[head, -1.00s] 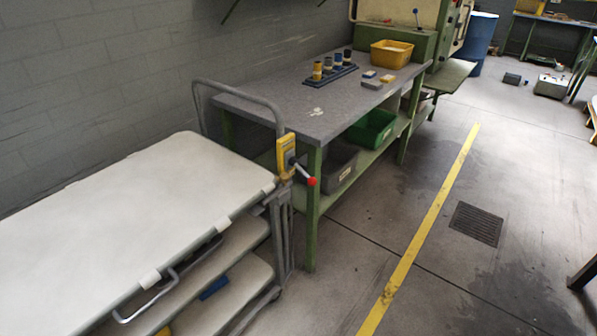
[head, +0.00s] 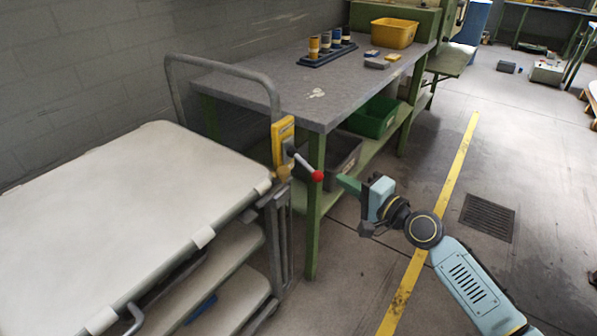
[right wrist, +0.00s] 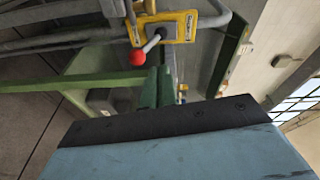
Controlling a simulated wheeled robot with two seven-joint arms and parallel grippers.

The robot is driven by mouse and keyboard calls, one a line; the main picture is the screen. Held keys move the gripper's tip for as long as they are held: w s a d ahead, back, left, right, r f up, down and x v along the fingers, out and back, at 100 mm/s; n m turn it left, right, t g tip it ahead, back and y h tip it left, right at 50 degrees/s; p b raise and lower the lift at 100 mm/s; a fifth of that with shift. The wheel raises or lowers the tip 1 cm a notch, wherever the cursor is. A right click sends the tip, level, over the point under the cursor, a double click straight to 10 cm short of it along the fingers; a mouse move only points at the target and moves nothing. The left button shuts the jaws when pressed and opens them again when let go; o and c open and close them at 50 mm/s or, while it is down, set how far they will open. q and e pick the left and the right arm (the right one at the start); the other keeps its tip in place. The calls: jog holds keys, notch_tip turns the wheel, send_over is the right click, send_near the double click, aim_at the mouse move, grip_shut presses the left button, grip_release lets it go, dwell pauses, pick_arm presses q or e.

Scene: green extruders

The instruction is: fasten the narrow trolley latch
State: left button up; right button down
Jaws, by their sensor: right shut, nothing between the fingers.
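The trolley latch is a yellow plate (head: 281,136) on the trolley's near handle post. Its grey lever (head: 303,163) slants down and right to a red ball knob (head: 318,176). In the right wrist view the yellow plate (right wrist: 178,27) is near the top, with the red knob (right wrist: 137,57) below and left of it. My right gripper (head: 342,181) has green fingers, closed and empty, pointing toward the latch just right of the knob. In the wrist view the closed fingers (right wrist: 159,76) lie right of and below the knob, apart from it in the picture. My left gripper is out of view.
The trolley's white top shelf (head: 140,200) fills the left. A grey-topped workbench (head: 255,97) with green legs stands close behind the latch, carrying a yellow bin (head: 394,33). A green bin (head: 373,118) sits below. The floor right of the yellow line is mostly clear.

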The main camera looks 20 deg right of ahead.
aim_at(316, 175)
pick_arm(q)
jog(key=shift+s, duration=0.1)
pick_arm(e)
jog(key=shift+s+r, duration=0.1)
